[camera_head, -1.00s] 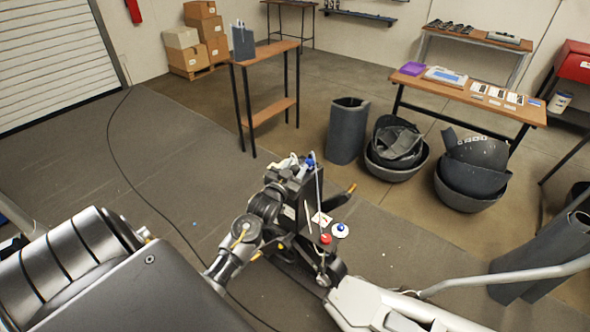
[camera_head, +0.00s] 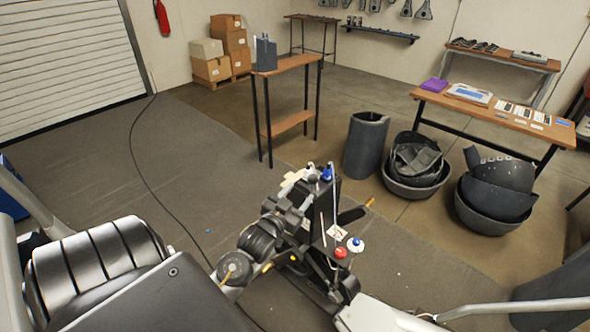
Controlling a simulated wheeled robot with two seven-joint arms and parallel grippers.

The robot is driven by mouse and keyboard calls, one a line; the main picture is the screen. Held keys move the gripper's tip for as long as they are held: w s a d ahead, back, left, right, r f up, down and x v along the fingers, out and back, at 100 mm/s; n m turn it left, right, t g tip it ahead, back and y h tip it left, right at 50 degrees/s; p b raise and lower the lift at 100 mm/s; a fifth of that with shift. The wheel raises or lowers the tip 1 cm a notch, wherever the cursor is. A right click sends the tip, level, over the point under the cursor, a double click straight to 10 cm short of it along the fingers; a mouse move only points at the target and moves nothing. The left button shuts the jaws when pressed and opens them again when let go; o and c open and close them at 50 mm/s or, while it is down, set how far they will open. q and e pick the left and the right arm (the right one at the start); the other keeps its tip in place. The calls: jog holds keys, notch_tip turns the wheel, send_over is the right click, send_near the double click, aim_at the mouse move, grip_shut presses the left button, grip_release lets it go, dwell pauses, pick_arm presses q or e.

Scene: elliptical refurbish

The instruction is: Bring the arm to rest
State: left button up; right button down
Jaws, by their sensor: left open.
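My left arm comes in from the lower left, and its dark wrist (camera_head: 258,240) lies in the middle of the view. My left gripper (camera_head: 298,182) is at its far end, open, beside a dark upright machine part (camera_head: 325,215). The fingers are small and partly merged with the dark parts behind, so contact cannot be told. Nothing shows held between them. A red knob (camera_head: 341,252) and a blue-and-white knob (camera_head: 355,244) sit low on the machine's right side. My right gripper is not in view.
A tall narrow table (camera_head: 287,66) stands beyond the gripper. Dark tubs (camera_head: 415,168) and a grey cylinder (camera_head: 366,145) stand to the right, before a long wooden table (camera_head: 548,127). A black cable (camera_head: 145,170) crosses the floor at left. Open floor lies between cable and narrow table.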

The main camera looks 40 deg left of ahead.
pick_arm(q)
jog(key=shift+s+d, duration=0.1)
jog(key=shift+s, duration=0.5)
jog(key=s+d+f+g+h, duration=0.1)
jog(key=s+d+f+g, duration=0.15)
jog(key=f, duration=0.95)
jog(key=s+d+f+g, duration=0.1)
jog(key=s+f+g, duration=0.2)
jog(key=f, duration=0.8)
jog(key=s+d+f+g+h, duration=0.1)
jog(key=s+f+g, duration=0.15)
jog(key=f, duration=0.95)
jog(key=s+d+f+m+g+h, duration=0.1)
jog(key=s+d+f+g, duration=0.35)
jog(key=s+f, duration=0.9)
jog(key=s+d+f+g, duration=0.2)
jog(key=s+d+f, duration=0.1)
jog(key=s, duration=0.7)
jog(key=s+d+f+m+g+h, duration=0.1)
jog(key=s+d+f+g, duration=0.1)
jog(key=s, duration=0.9)
notch_tip(320, 180, down, 3)
jog(key=shift+d+r+m+b, duration=0.2)
jog(key=shift+d+m+b, duration=0.15)
jog(key=shift+d, duration=0.2)
